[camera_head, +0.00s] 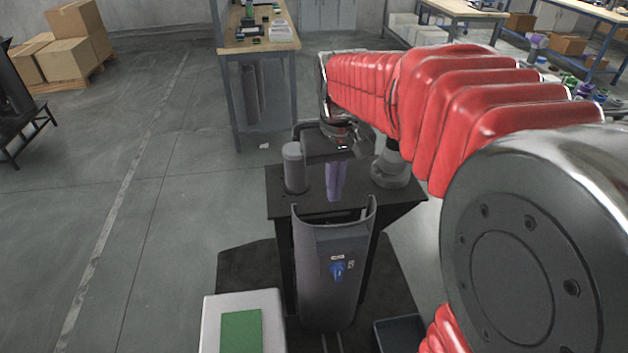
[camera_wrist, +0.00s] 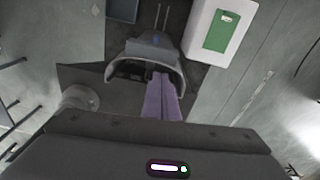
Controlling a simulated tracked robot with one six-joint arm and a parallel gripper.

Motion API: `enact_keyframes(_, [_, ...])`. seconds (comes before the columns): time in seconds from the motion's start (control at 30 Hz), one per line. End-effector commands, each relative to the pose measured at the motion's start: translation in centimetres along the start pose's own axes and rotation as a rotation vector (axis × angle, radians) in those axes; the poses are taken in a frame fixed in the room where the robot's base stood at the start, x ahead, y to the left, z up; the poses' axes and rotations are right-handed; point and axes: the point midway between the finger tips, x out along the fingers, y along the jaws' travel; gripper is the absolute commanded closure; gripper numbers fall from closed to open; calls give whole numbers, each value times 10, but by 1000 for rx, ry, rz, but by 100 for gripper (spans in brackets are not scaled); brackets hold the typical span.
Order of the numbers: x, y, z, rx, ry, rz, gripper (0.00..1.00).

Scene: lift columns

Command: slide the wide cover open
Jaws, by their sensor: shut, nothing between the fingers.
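A wide, curved dark-grey cover (camera_head: 325,285) stands upright at the front of the black stand, with a blue knob (camera_head: 337,269) and small labels on its face. Its curved upper rim shows in the wrist view (camera_wrist: 150,50). I take this to be the wide cover; how far it is open I cannot tell. My gripper (camera_head: 334,196) points down behind and above the cover's rim. Its long purple fingers are together and empty. In the wrist view the fingertips (camera_wrist: 160,76) reach the rim's hollow; contact is not clear.
A grey cylinder (camera_head: 294,168) stands on the black tabletop (camera_head: 287,205), left of my gripper. A white box with a green panel (camera_head: 241,331) is at front left, a dark tray (camera_head: 400,335) at front right. A workbench (camera_head: 258,48) stands behind.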

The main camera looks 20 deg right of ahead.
Motion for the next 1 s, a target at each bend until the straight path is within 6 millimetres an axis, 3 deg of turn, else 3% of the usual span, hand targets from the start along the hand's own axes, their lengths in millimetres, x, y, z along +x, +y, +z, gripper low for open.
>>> enact_keyframes(0.3, [40, 27, -47, 38, -140, -2, 100])
enact_keyframes(0.6, [87, 55, -81, 72, -264, -12, 100])
enact_keyframes(0.8, [110, 67, -92, 86, -317, -18, 100])
enact_keyframes(1.0, [114, 70, -94, 89, -327, -19, 100])
